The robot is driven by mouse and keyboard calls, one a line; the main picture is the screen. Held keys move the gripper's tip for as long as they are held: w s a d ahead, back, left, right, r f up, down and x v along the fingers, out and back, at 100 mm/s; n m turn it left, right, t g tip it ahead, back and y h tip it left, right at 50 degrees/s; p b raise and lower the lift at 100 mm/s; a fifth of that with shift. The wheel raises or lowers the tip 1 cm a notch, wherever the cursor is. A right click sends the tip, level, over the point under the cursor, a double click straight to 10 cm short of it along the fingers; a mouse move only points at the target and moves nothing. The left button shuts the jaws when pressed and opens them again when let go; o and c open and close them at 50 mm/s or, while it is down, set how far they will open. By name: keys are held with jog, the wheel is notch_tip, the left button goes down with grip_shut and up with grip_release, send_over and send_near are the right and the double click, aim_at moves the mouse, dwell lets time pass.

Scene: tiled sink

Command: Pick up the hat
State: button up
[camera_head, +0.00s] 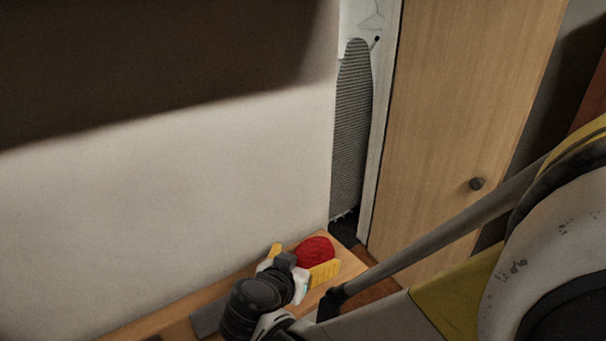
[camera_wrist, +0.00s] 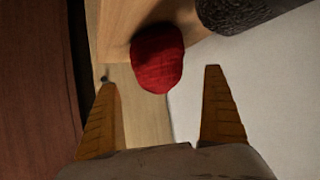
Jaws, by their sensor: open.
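The hat is a red, rounded, knit-looking thing (camera_head: 315,251) near the right end of a wooden surface (camera_head: 348,264) against the wall. In the wrist view the hat (camera_wrist: 157,58) lies ahead of the fingertips, nearer the left finger. My gripper (camera_head: 300,262) has yellow fingers spread apart beside the hat, and part of the hat is hidden behind the gripper. In the wrist view my gripper (camera_wrist: 163,80) is open with nothing between its fingers.
A dark, rough rounded object (camera_wrist: 240,12) sits close to the hat in the wrist view. A pale wall (camera_head: 180,210) rises behind the surface. A wooden door (camera_head: 455,130) and a striped ironing board (camera_head: 351,125) stand at the right.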

jog(key=b+x, duration=0.1)
jog(key=x, duration=0.4)
jog(key=shift+d, duration=0.2)
jog(key=c, duration=1.4)
